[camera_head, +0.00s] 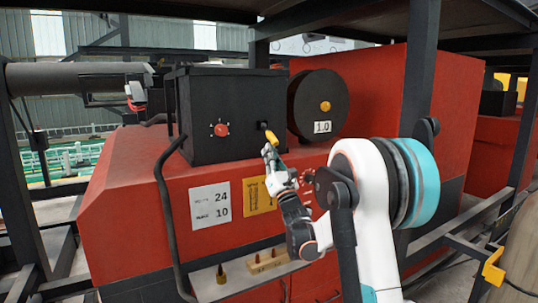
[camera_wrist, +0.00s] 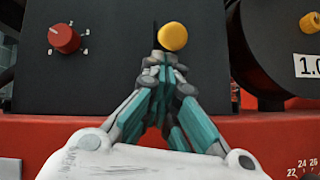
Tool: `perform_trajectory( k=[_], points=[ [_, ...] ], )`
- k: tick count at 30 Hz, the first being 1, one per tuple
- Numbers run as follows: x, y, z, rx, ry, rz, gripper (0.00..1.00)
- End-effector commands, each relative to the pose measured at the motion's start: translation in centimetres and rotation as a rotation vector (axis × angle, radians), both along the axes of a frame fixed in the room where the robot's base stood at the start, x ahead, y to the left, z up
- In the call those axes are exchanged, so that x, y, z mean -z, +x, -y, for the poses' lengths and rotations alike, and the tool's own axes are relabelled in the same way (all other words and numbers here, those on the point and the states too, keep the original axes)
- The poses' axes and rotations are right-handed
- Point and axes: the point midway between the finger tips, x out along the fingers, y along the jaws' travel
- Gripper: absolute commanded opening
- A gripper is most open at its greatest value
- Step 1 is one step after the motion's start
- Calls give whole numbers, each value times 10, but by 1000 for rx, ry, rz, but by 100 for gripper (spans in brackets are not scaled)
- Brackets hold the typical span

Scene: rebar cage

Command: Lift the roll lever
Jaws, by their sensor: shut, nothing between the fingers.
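A short lever with a yellow knob (camera_head: 271,137) stands out from the front of the black box (camera_head: 230,105); it looks like the roll lever. In the wrist view the yellow knob (camera_wrist: 172,37) is just above my fingertips. My gripper (camera_head: 269,152) is shut and empty, pointing up at the box front directly below the knob. In the wrist view my gripper (camera_wrist: 164,60) has its fingertips together at the knob's lower edge. I cannot tell whether they touch it. The lever's stalk is mostly hidden in the wrist view.
A red dial (camera_head: 220,130) sits left on the box front. A black drum (camera_head: 320,103) with a yellow centre and a 1.0 label is to the right. A curved black bar (camera_head: 166,200) runs down at left. A shelf (camera_head: 240,278) with small pegs lies below the red housing (camera_head: 130,190).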

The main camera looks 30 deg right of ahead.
Motion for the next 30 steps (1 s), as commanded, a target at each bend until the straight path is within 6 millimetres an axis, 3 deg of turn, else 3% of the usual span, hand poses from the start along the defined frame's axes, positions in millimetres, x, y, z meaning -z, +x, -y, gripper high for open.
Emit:
perform_trajectory(
  k=[17, 30],
  points=[
    [-9, -9, 1, 1, -4, -103, 0],
    [-33, -26, 1, 3, -13, -350, 0]
  ],
)
